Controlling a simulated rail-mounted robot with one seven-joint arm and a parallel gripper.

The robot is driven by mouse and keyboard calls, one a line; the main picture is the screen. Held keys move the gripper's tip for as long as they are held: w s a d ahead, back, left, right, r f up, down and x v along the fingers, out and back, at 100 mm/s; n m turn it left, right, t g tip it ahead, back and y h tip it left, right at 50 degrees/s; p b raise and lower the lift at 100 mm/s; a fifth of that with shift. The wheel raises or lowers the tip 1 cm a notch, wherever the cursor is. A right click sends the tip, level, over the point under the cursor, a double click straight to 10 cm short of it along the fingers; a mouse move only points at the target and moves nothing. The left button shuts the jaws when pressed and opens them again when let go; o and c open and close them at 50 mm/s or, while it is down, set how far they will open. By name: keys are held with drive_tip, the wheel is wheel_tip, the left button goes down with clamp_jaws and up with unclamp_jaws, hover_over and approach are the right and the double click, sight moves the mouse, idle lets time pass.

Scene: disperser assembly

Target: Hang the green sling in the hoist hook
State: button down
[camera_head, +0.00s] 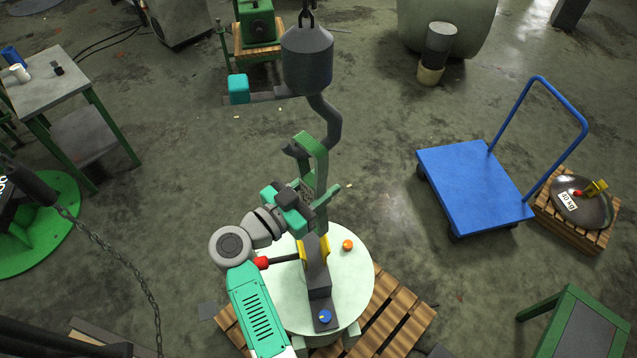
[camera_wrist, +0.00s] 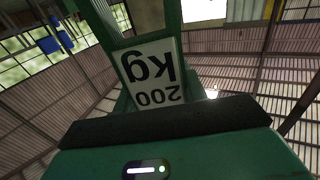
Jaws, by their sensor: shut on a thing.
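The green sling (camera_head: 321,156) stands up as a narrow loop above the round pale green drum lid. My gripper (camera_head: 306,197) is shut on the sling at its label, below the loop's top. In the wrist view, the sling's white "200 kg" label (camera_wrist: 150,72) shows upside down, close beyond the gripper body. The grey hoist hook (camera_head: 331,123) hangs from a dark cylindrical block (camera_head: 307,60) and curves down behind the sling's upper end. The loop's top overlaps the hook's lower bend in the head view; I cannot tell whether they touch or whether the hook passes through the loop.
A grey part with yellow pieces and a blue knob (camera_head: 325,317) stands on the drum lid (camera_head: 354,280), beside a red-tipped rod and an orange knob. A wooden pallet (camera_head: 395,318) lies below. A blue trolley (camera_head: 470,185) stands right. A teal box (camera_head: 239,89) juts from the hoist.

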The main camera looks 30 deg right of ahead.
drive_tip(key=shift+r, duration=0.1)
drive_tip(key=c, duration=0.7)
unclamp_jaws()
drive_tip(key=v, duration=0.8)
